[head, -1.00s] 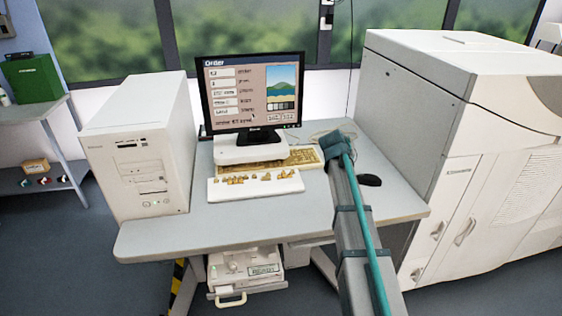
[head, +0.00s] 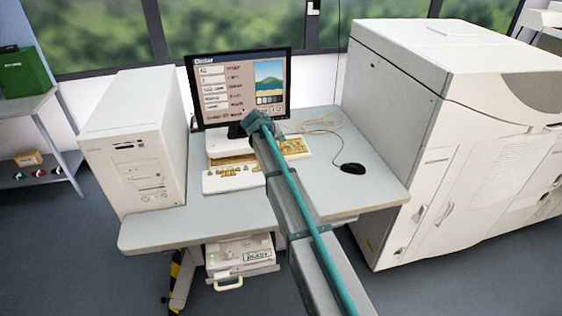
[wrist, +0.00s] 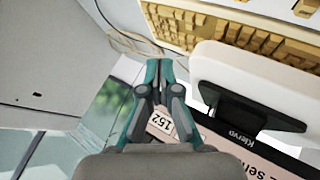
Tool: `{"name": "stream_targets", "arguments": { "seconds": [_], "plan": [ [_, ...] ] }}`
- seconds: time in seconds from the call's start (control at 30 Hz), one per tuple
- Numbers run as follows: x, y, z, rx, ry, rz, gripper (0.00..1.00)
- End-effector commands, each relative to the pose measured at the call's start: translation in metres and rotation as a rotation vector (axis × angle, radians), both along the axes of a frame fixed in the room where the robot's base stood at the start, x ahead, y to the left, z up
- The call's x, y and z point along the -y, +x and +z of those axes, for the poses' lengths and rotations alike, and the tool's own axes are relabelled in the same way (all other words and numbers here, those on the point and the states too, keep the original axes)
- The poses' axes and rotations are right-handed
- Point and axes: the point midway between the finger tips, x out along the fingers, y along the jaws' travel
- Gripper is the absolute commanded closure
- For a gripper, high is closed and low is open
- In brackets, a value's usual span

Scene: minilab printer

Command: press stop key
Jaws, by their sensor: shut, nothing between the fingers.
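No stop key can be made out by label. A tan keyboard (head: 295,147) lies in front of the monitor, partly hidden by my arm; its rows of keys show in the wrist view (wrist: 225,32). A white key panel (head: 222,184) with brown keys lies nearer the desk's front edge; a corner of it shows in the wrist view (wrist: 285,8). My gripper (wrist: 160,64) is shut and empty, its fingertips beside the near end of the tan keyboard in the wrist picture. Height above the desk is unclear. In the head view my arm's end hides the fingers.
The monitor (head: 240,85) with an order screen stands on a white base behind the keyboards. A white computer tower (head: 140,150) stands left, a large white printer (head: 440,130) right. A black mouse (head: 352,168) and loose cable lie on the desk. The desk's right part is otherwise clear.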

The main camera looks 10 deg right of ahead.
Motion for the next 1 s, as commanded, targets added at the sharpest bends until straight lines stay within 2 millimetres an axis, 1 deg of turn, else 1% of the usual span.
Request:
{"name": "stream_targets", "arguments": {
  "seconds": [0.17, 0.37, 0.57, 0.9, 1.0],
  "plan": [
    [0.0, 0.0, -0.001, 0.0, 0.0, 0.0, 1.0],
    [0.0, 0.0, -0.011, 0.0, 0.0, 0.0, 1.0],
    [0.0, 0.0, -0.032, 0.0, -0.001, 0.001, 1.0],
    [0.0, 0.0, -0.076, 0.001, 0.001, 0.001, 1.0],
    [0.0, 0.0, -0.084, 0.001, 0.001, 0.001, 1.0]
  ]
}}
